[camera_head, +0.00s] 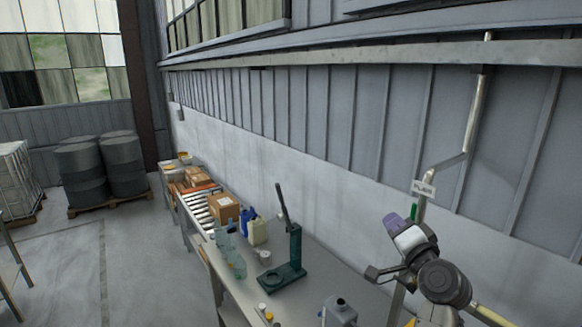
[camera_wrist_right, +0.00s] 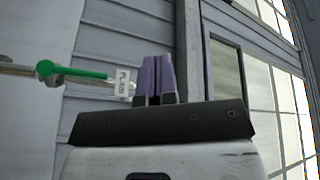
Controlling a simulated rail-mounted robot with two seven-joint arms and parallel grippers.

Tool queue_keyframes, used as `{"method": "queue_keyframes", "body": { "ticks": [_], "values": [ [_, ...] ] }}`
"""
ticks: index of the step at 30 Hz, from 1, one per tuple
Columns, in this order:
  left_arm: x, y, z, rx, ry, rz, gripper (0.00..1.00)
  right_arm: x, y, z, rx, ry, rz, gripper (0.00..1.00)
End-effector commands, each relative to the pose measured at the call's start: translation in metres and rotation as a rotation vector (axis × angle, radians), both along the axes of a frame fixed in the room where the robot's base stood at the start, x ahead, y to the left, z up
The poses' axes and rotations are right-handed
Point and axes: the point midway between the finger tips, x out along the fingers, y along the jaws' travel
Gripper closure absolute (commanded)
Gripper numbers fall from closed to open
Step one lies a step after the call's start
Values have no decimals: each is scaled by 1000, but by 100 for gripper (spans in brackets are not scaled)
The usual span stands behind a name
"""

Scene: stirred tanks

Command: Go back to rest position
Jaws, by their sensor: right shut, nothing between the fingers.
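My right gripper (camera_head: 397,222) shows at the right of the head view, raised above the bench's near end, in front of the wall. Its purple fingers point up and left. In the right wrist view the two purple fingers (camera_wrist_right: 156,78) are together with nothing between them. The gripper is clear of the bench. My left gripper is in neither view.
A pipe (camera_head: 470,120) with a tag and green handle (camera_wrist_right: 70,72) runs down the wall near the right gripper. The workbench (camera_head: 312,292) below holds a green press (camera_head: 293,262), bottles and jars. Drums (camera_head: 124,165) stand far left; the floor (camera_head: 130,265) is clear.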

Motion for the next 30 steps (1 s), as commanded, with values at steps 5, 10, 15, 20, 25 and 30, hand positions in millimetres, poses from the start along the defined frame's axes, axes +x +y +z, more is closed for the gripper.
{"method": "queue_keyframes", "body": {
  "ticks": [5, 10, 15, 20, 25, 30],
  "values": [
    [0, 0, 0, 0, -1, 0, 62, -56, -3, -1, -394, 90, -11, 100],
    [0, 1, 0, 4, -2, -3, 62, -121, -8, -67, -700, 279, -28, 100],
    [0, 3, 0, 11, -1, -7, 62, -188, -7, -142, -878, 443, -28, 100],
    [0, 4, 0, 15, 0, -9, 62, -248, -1, -206, -999, 535, 8, 100],
    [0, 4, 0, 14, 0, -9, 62, -314, 11, -277, -1089, 654, 129, 100],
    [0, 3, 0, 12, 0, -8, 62, -383, 16, -351, -1141, 824, 282, 100]
  ]
}}
